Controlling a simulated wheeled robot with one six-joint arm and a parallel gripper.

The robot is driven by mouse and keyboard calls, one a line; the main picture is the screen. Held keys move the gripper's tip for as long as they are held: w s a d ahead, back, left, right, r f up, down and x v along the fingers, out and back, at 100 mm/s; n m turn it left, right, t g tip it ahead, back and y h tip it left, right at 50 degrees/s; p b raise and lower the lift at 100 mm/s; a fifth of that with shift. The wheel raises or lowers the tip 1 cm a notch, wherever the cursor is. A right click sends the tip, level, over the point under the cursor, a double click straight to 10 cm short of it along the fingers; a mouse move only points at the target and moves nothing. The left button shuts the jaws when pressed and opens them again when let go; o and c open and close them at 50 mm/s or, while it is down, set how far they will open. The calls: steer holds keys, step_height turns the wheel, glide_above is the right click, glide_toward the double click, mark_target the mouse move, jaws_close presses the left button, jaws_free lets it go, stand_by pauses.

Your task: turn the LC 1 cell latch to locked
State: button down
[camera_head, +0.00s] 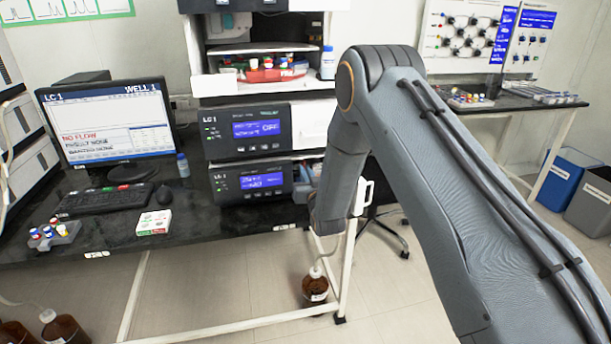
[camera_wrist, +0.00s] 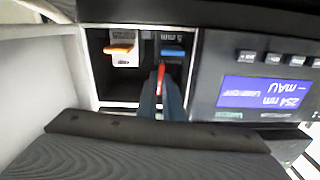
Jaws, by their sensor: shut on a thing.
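In the wrist view, which shows the unit upside down, my gripper (camera_wrist: 160,92) reaches into the open cell bay of the LC 1 detector. Its dark jaws are shut on a narrow red lever (camera_wrist: 161,70), which looks like the cell latch; its lettering and exact setting cannot be read. An orange-tabbed piece (camera_wrist: 119,49) and a blue-tabbed piece (camera_wrist: 172,53) with labels sit in the bay beside it. The detector display (camera_wrist: 262,93) reads 254 nm and mAU. In the head view the detector (camera_head: 230,190) is the lower unit; my arm hides the gripper there.
The upper LC unit (camera_head: 222,146) shows OFF. The monitor (camera_head: 108,122) reads LC 1, WELL 1 and NO FLOW. A rack of vials (camera_head: 54,236), a small box (camera_head: 154,223) and a keyboard (camera_head: 105,199) are on the bench. A brown bottle (camera_head: 315,288) stands below.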

steer(key=shift+n, duration=0.7)
steer(key=c, duration=1.9)
jaws_free()
steer(key=shift+s, duration=0.15)
steer(key=b+v, duration=0.2)
steer(key=v, duration=0.5)
steer(key=shift+s, duration=0.3)
steer(key=shift+d, duration=0.1)
